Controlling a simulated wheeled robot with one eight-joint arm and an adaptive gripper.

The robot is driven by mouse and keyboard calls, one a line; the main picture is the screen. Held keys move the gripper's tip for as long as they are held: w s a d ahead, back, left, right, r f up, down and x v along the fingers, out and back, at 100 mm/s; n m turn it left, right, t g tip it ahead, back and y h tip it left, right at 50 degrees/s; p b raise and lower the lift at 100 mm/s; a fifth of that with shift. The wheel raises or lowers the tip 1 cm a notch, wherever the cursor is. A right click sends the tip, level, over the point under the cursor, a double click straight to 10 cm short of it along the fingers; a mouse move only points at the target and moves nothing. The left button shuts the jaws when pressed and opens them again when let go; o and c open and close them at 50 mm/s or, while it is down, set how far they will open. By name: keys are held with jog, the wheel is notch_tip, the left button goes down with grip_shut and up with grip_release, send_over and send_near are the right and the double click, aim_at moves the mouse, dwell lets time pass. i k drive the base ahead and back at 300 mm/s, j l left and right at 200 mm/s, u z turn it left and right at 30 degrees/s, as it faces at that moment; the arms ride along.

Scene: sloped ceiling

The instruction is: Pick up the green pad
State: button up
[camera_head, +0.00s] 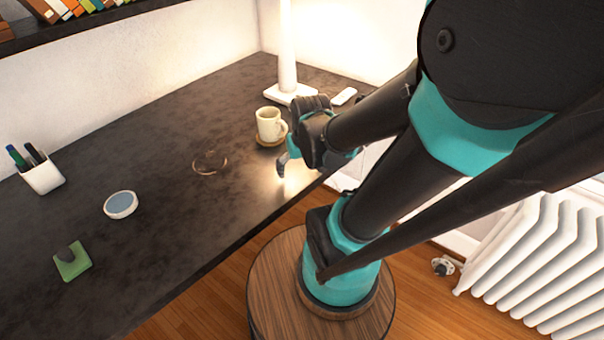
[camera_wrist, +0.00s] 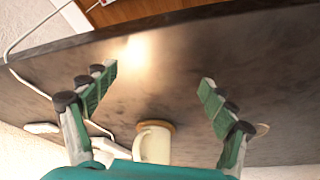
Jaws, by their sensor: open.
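A green pad (camera_head: 78,266) lies flat on the dark desk at the lower left in the head view. A small dark piece sits on or at its upper edge. My gripper (camera_head: 284,163) is over the desk's right part, near the mug and far to the right of the pad. In the wrist view my gripper (camera_wrist: 160,82) is open and empty, its two green-padded fingers spread wide. The pad is not in the wrist view. My arm hides part of the desk's right edge in the head view.
A cream mug (camera_head: 269,124) on a coaster stands beside my gripper; the mug also shows in the wrist view (camera_wrist: 153,146). A lamp (camera_head: 288,60), a round blue-topped dish (camera_head: 121,204), a ring (camera_head: 210,162) and a pen cup (camera_head: 42,176) are on the desk (camera_head: 165,240).

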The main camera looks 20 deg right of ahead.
aim_at(70, 260)
jog(key=k, duration=0.35)
jog(key=l+u, duration=0.3)
jog(key=l, duration=0.35)
jog(key=u, duration=1.5)
jog(key=i, duration=0.5)
jog(key=z, duration=0.45)
